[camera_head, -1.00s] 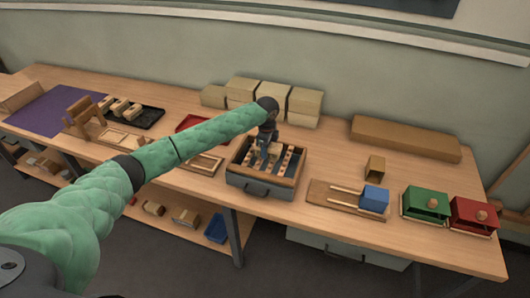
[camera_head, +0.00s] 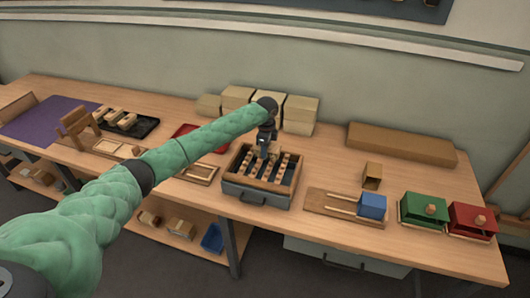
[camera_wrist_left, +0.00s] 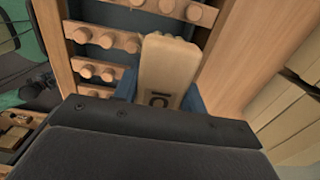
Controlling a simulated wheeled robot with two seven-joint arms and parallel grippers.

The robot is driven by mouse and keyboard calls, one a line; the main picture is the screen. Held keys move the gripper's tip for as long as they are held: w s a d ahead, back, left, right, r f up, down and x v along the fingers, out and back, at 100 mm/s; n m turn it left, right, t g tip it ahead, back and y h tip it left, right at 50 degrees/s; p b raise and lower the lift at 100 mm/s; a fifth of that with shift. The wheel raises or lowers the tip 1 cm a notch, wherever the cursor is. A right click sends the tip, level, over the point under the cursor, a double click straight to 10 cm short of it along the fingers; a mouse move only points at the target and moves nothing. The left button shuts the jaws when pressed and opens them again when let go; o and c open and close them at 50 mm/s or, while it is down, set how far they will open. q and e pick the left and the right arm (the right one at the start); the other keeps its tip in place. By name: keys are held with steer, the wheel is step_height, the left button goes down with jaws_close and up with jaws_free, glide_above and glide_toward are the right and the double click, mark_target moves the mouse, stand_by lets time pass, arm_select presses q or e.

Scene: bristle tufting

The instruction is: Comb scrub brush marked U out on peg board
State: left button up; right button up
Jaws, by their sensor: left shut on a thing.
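My left gripper (camera_head: 264,150) is over the back part of the peg board (camera_head: 258,195), a grey-fronted box with a wooden rim. The gripper is shut on a pale wooden scrub brush (camera_wrist_left: 168,65). In the left wrist view the brush stands out between the two blue-grey fingers and has a dark mark like a U with a bar, near the gripper (camera_wrist_left: 160,100). Rows of round wooden pegs (camera_wrist_left: 105,40) lie beside the brush in that view. My right gripper is out of view.
Pale blocks (camera_head: 300,112) stand behind the peg board. To its right are a board with a blue block (camera_head: 372,205), a small wooden block (camera_head: 372,170), a green box (camera_head: 424,208) and a red box (camera_head: 473,217). A red tray (camera_head: 187,131) is left of it.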

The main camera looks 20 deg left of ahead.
arm_select(q)
steer(key=shift+s+r+p, duration=0.15)
steer(key=shift+s+p, duration=0.6)
steer(key=shift+p, duration=0.05)
steer(key=shift+s+a+f+p, duration=0.1)
steer(key=shift+s+p, duration=0.9)
steer(key=shift+s, duration=0.25)
steer(key=shift+s+f+p, duration=0.1)
steer(key=shift+s+p, duration=0.85)
steer(key=shift+s, duration=0.25)
steer(key=shift+s+f+p, duration=0.15)
steer(key=shift+s+p, duration=0.4)
steer(key=shift+s, duration=0.3)
steer(key=shift+w+b, duration=1.5)
steer(key=shift+w, duration=2.55)
steer(key=shift+r, duration=0.2)
steer(key=shift+s, duration=0.1)
